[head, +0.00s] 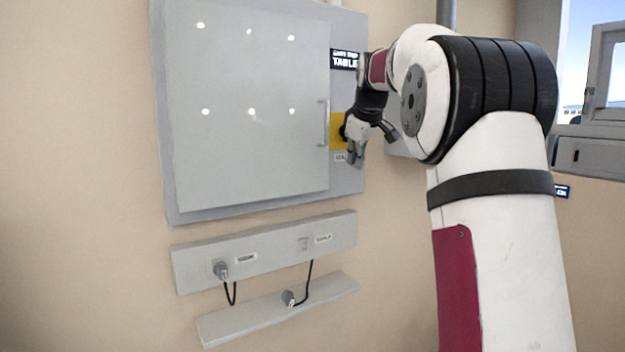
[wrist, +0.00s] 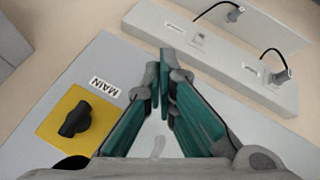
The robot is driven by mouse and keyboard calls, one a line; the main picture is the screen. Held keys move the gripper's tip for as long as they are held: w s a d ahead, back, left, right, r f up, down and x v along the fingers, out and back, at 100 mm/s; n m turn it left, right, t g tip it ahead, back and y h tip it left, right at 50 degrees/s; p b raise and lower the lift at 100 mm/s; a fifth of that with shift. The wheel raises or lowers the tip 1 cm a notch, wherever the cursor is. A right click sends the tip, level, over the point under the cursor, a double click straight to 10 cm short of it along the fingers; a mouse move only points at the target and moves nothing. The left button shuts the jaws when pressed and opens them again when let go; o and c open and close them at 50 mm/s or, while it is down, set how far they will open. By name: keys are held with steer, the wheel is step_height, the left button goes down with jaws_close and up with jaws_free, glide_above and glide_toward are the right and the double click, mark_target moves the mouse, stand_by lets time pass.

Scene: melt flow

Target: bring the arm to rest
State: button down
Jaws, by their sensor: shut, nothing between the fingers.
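My gripper (head: 357,160) is in front of the right edge of the grey wall panel, beside the yellow plate with the black knob. In the wrist view my gripper (wrist: 162,75) has its fingers together at the tips with nothing between them. The yellow plate (wrist: 72,125) and its black knob (wrist: 76,119) lie to the left of the fingers, beside a label reading MAIN (wrist: 104,87). In the head view my gripper partly hides the yellow plate (head: 337,121). My arm fills the right of the head view.
A large grey cabinet door (head: 250,150) with a vertical handle (head: 323,123) is on the left. Below it are a socket rail (head: 270,252) and a lower rail (head: 250,315), with plugs and black cables. A window (head: 600,75) is at the far right. Bare wall lies left.

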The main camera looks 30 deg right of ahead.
steer(key=s+a+f+m+y, duration=0.1)
steer(key=s+a, duration=0.6)
steer(key=a, duration=0.3)
steer(key=s+a+f+m+y, duration=0.1)
steer(key=s+a, duration=0.5)
steer(key=a, duration=0.5)
steer(key=s+a+f, duration=0.4)
steer(key=s, duration=0.3)
steer(key=s+a+f+m, duration=0.1)
steer(key=s+a+f, duration=0.2)
steer(key=s+f, duration=0.2)
steer(key=s+a+f+g+y, duration=0.1)
steer(key=s+a+f, duration=0.3)
steer(key=s, duration=0.5)
steer(key=shift+a+f+m, duration=0.35)
steer(key=shift+f+m, duration=0.05)
steer(key=shift+f, duration=0.1)
